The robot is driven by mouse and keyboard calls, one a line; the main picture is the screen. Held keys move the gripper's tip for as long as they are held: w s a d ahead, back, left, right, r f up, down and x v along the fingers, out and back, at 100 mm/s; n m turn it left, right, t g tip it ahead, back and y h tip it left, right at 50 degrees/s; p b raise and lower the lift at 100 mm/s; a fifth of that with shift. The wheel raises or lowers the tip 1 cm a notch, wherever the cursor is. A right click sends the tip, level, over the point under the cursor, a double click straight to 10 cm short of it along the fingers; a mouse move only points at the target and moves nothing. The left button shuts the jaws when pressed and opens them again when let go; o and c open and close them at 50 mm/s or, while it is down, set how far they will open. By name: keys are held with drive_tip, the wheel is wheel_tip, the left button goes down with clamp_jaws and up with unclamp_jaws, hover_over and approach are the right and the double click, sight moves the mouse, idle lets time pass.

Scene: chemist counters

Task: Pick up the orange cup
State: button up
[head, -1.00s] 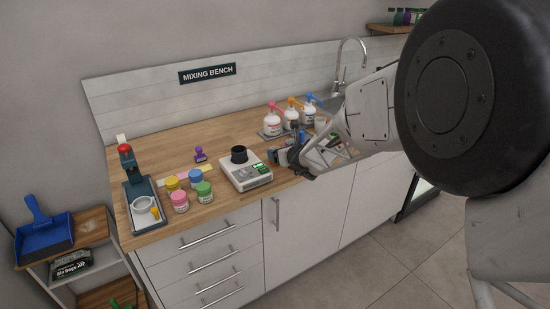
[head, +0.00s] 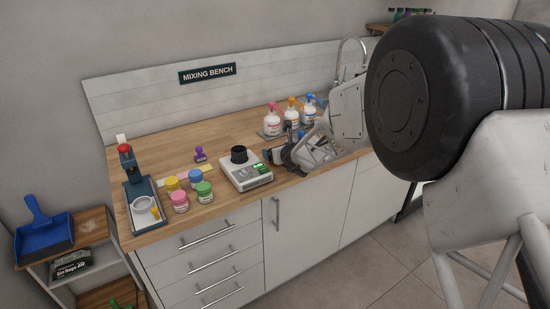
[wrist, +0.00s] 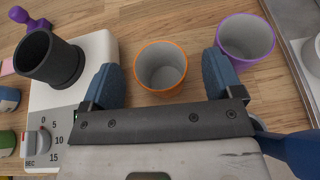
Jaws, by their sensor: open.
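The orange cup (wrist: 160,74) shows in the wrist view as an orange rim around a grey inside. It stands upright on the wooden counter. My gripper (wrist: 162,62) is open, with one blue finger on each side of the cup and a gap on both sides. Nothing is held. In the head view my gripper (head: 281,153) is low over the counter, right of the scale, and I cannot make out the cup there.
A purple cup (wrist: 247,42) stands close beside the right finger. A scale (wrist: 97,58) bearing a black cup (wrist: 50,60) is left of the left finger. Pump bottles (head: 291,112) stand behind the gripper. Several coloured jars (head: 195,178) are further left. The sink edge (wrist: 290,45) is at right.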

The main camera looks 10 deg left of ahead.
drive_tip(key=shift+a, duration=0.1)
idle(0.5)
drive_tip(key=c, duration=1)
drive_tip(key=shift+r, duration=0.25)
drive_tip(key=shift+r, duration=1.5)
drive_tip(key=shift+s+d+r, duration=0.25)
drive_tip(key=shift+s+d, duration=0.85)
drive_tip(key=shift+s, duration=1.3)
drive_tip(key=shift+s+d+r, duration=0.2)
drive_tip(key=shift+s+d, duration=0.9)
drive_tip(key=shift+s, duration=1.25)
drive_tip(key=shift+s+d+r, duration=0.25)
drive_tip(key=shift+s+d, duration=0.85)
drive_tip(key=shift+s, duration=1.3)
